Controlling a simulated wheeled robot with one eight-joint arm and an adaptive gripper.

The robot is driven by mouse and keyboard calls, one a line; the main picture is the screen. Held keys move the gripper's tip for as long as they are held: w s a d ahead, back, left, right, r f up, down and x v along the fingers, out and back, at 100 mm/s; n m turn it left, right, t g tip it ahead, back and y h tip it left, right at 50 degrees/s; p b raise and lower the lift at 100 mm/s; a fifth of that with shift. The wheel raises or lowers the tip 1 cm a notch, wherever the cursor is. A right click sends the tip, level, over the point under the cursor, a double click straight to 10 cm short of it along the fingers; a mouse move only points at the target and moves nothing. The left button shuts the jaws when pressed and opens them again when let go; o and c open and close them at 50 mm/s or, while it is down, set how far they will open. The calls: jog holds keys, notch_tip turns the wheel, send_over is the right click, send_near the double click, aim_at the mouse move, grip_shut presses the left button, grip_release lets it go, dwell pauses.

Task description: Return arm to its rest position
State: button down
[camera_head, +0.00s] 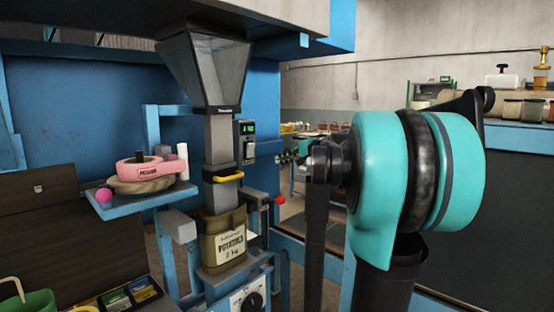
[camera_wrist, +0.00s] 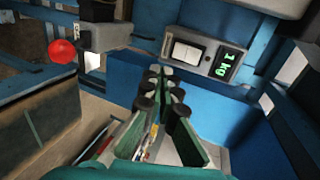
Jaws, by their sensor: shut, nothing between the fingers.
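My gripper (camera_wrist: 166,80) shows in the wrist view with its two fingers together and nothing between them.
A sack labelled potatoes (camera_head: 226,240) hangs upright under the hopper (camera_head: 205,68) and its chute. A side shelf (camera_head: 140,203) holds pink tape. A red ball knob (camera_head: 280,200) is left of my arm; the wrist view shows a red knob (camera_wrist: 62,51) too.

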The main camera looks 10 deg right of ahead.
jog(key=shift+f, duration=0.1)
jog(key=s+a+f+n+g+h, duration=0.1)
jog(key=s+a+f+n+g, duration=0.15)
jog(key=s+f, duration=0.65)
jog(key=s+a+f+n+g+h, duration=0.2)
jog(key=s+a+f+n, duration=0.15)
jog(key=f, duration=0.95)
jog(key=s+d+f+n+g+h, duration=0.1)
jog(key=s+d+f+n+h, duration=0.1)
jog(key=s+f, duration=0.8)
jog(key=s+d+f+n+g+h, duration=0.2)
jog(key=s+d+f+h, duration=0.1)
jog(key=s+f, duration=0.6)
jog(key=shift+s+f+n, duration=0.4)
jog(key=shift+s, duration=0.4)
